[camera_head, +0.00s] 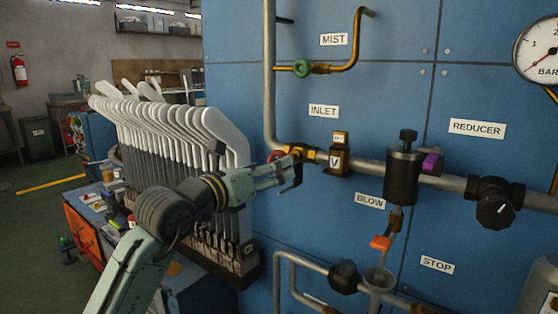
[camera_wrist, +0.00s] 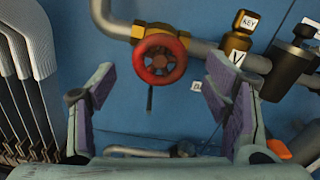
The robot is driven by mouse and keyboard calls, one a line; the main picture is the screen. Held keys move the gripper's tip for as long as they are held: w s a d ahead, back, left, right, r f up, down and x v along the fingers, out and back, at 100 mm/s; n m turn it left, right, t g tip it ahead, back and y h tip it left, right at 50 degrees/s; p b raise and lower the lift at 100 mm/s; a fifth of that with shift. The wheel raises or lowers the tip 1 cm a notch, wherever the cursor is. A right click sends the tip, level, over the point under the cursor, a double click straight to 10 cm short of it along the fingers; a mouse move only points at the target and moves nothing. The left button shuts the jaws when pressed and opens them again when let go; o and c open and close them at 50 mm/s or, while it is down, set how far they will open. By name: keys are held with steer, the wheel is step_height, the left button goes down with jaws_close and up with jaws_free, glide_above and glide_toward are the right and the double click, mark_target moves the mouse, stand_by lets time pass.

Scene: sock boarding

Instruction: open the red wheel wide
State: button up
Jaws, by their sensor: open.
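The red wheel (camera_wrist: 160,58) is a small round handwheel with a spoked middle on a brass valve. In the wrist view it sits at top centre, ahead of and between my fingers, with clear space around its rim. In the head view the red wheel (camera_head: 275,156) is mostly hidden; only a bit of red shows by the brass valve body (camera_head: 305,154) under the INLET label. My gripper (camera_wrist: 165,105) is open and empty, with its fingers spread to either side, apart from the wheel. In the head view my gripper (camera_head: 291,174) is just below the valve.
White sock boards (camera_head: 170,130) stand in a dense row to the left, close to my arm. A brass block marked V (camera_head: 338,161) and a black reducer (camera_head: 402,172) sit right of the valve on the grey pipe. An orange lever (camera_head: 381,242) is lower right.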

steer(key=shift+x, duration=2.05)
steer(key=shift+c, duration=0.2)
steer(key=c, duration=1.1)
